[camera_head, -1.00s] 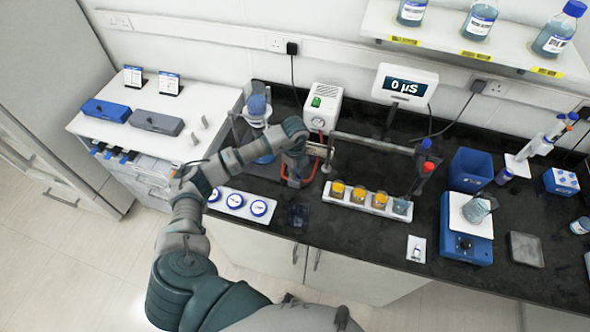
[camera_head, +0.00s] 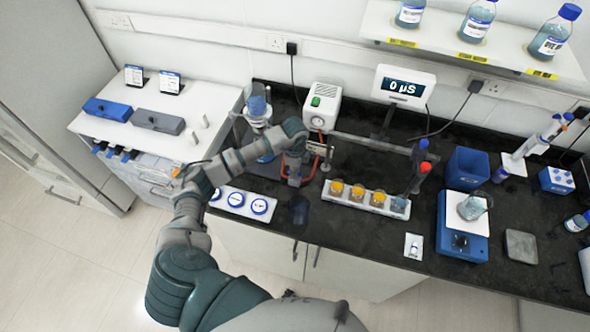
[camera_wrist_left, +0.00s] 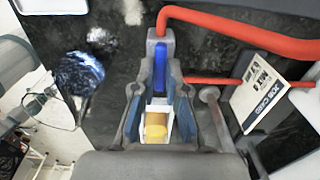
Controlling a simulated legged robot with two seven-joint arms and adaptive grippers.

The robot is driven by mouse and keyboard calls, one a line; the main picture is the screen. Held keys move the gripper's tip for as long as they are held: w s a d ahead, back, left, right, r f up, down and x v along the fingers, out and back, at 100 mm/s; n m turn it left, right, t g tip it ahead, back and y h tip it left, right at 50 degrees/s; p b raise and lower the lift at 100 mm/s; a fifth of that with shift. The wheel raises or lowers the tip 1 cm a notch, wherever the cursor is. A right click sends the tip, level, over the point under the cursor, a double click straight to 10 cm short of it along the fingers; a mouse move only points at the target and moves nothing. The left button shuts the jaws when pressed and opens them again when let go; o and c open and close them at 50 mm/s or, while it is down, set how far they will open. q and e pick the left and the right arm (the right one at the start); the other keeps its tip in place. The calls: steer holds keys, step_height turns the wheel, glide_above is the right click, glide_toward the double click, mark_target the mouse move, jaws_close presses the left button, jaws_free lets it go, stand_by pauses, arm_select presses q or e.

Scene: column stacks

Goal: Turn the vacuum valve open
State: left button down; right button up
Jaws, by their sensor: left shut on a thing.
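My left gripper (camera_head: 294,180) is on the dark bench, in front of the white pump unit (camera_head: 321,106). In the left wrist view, its fingers (camera_wrist_left: 160,75) are closed around a narrow blue piece (camera_wrist_left: 160,72), which looks like the valve handle. A white and yellow part (camera_wrist_left: 156,125) shows between the fingers nearer the wrist. Red tubing (camera_wrist_left: 240,32) runs from the gripped spot to the right. A small lettered card (camera_wrist_left: 262,92) stands beside it, its text hard to read. The valve body is mostly hidden by the gripper. My right gripper is not in view.
A white rack of orange-filled beakers (camera_head: 346,205) is to the right, below a metal bar. A white tray with round blue-rimmed lids (camera_head: 214,197) lies at the front left.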

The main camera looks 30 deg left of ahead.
arm_select(q)
steer(key=c, duration=1.2)
jaws_free()
steer(key=shift+w+a, duration=0.1)
step_height(320, 180, up, 12)
steer(key=shift+f, duration=0.15)
steer(key=shift+a, duration=0.1)
